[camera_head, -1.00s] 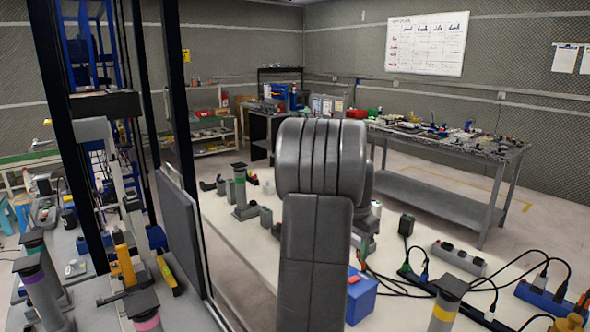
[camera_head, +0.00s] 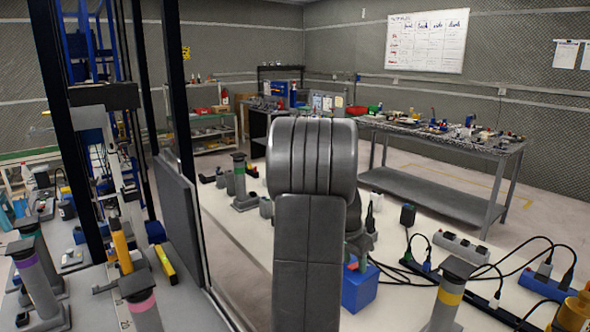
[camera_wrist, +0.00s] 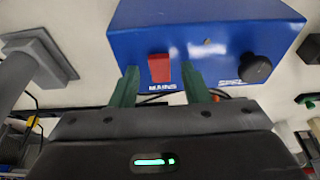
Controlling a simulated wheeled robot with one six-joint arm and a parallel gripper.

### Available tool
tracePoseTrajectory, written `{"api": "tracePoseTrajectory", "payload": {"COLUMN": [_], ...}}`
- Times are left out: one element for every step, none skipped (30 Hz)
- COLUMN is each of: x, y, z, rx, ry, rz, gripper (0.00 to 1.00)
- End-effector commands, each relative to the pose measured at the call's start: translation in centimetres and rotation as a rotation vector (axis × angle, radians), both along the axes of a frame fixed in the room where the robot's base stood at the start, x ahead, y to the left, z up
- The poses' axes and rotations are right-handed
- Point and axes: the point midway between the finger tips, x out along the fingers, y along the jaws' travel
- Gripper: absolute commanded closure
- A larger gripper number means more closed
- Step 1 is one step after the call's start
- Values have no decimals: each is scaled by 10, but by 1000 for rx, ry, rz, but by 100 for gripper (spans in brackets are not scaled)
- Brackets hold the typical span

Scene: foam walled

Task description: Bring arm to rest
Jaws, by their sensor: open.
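A blue box (camera_wrist: 205,28) with a red switch (camera_wrist: 159,68) and a black knob (camera_wrist: 255,67) fills the top of that view, just beyond the fingertips. I cannot tell whether the fingers touch it. The blue box (camera_head: 359,290) shows there to the right of the arm, on the white table.
The white table (camera_head: 400,312) holds a power strip (camera_head: 460,247), cables and a yellow-banded post (camera_head: 447,297). A dark panel (camera_head: 178,225) and a black frame stand at left. A workbench (camera_head: 445,142) is behind, with open floor around it.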

Motion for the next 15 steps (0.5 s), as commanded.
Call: {"api": "tracePoseTrajectory", "payload": {"x": [0, -1, -1, -1, -2, -2, -2, -2, -2, -3, -3, -5, -6, -8, -10], "y": [1, 1, 1, 2, 2, 2, 3, 3, 4, 4, 5, 8, 10, 11, 14], "z": [-5, -5, -5, -5, -5, -5, -5, -5, -6, -5, 3, 15, 21, 27, 34], "rx": [-13, -21, -33, -41, -49, -60, -67, -76, -85, -94, -97, -96, -95, -95, -95], "ry": [-12, -19, -26, -33, -39, -49, -56, -62, -71, -78, -83, -82, -83, -83, -81], "rz": [2, 2, 2, 1, 1, 2, 2, 2, 3, 3, 2, 2, 1, 1, 2], "gripper": [58, 58, 58, 58, 58, 58, 58, 58, 58, 58, 58, 58, 58, 58, 58]}}
